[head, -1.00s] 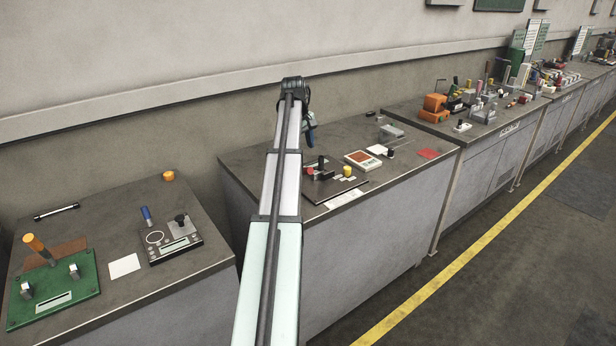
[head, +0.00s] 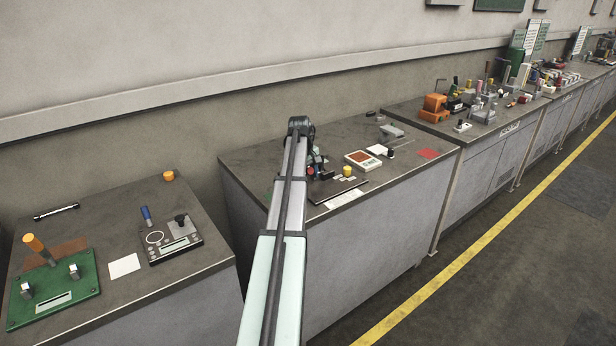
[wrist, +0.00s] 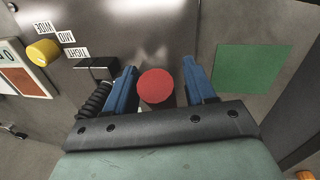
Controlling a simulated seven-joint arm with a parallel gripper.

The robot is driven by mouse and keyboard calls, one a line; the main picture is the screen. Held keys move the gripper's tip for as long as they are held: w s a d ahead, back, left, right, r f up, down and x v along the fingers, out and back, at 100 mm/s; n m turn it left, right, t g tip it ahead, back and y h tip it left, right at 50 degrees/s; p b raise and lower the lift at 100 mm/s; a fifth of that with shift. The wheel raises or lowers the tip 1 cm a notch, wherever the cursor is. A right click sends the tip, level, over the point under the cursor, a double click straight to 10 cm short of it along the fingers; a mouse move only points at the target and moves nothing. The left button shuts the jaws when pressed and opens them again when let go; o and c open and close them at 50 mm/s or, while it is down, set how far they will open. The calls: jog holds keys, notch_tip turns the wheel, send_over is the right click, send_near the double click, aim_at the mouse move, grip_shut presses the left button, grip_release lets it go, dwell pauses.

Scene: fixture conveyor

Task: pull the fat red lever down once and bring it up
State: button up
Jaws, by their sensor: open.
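The red lever shows in the wrist view as a round red cap (wrist: 155,86) on a dark shaft, seen from nearly above. My gripper (wrist: 161,70) is open, with one blue finger on each side of the red cap and a visible gap on both sides. The fingers do not appear to touch it. In the head view my gripper (head: 317,158) is low over the dark plate (head: 345,190) on the middle bench, and my arm hides much of the lever there.
A yellow knob (wrist: 43,53) stands by labels WIDE, MID and TIGHT. A black block (wrist: 96,68) and black coil (wrist: 92,103) sit close to the left finger. A flat green square (wrist: 255,68) lies right. A red-and-white device (head: 362,160) stands beside the plate.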

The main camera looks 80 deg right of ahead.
jog(key=shift+f, duration=0.15)
grip_shut()
dwell(0.5)
